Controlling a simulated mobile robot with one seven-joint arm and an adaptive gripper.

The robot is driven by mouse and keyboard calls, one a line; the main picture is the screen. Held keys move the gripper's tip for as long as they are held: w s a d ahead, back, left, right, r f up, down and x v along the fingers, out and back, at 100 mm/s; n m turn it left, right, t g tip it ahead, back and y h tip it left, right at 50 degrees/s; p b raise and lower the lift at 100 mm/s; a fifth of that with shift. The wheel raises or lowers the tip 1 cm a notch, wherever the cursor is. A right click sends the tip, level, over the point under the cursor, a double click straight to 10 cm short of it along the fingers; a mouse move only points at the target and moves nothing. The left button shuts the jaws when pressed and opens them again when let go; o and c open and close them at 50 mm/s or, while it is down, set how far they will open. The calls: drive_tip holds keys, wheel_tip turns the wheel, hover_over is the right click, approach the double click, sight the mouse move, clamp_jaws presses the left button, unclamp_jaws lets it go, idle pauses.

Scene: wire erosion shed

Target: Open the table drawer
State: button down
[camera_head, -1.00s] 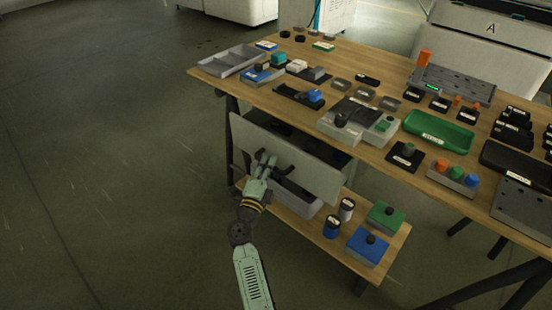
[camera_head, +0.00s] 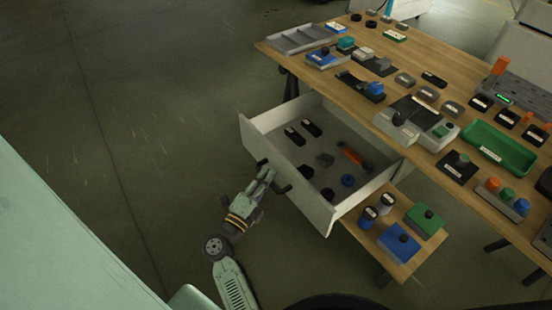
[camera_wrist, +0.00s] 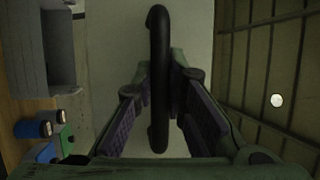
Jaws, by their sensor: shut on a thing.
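The table drawer (camera_head: 312,200) is pulled well out from under the wooden table (camera_head: 345,78), and its inside shows from above. A dark bar handle runs across its light grey front. My gripper (camera_head: 272,180) is at the drawer front in the head view. In the wrist view the black handle (camera_wrist: 158,80) stands between the two fingers of my gripper (camera_wrist: 160,88), which are shut on it. The fingertips reach close to the drawer front (camera_wrist: 118,35).
The drawer holds black labelled blocks (camera_head: 294,136), an orange tool (camera_head: 353,156) and dark round parts. A lower shelf (camera_head: 412,262) carries a blue box (camera_head: 398,243), a green box (camera_head: 426,219) and two small canisters. Open floor lies left of the drawer.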

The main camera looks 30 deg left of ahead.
drive_tip(key=shift+s, duration=0.2)
drive_tip(key=c, duration=1.6)
unclamp_jaws()
drive_tip(key=shift+r, duration=0.1)
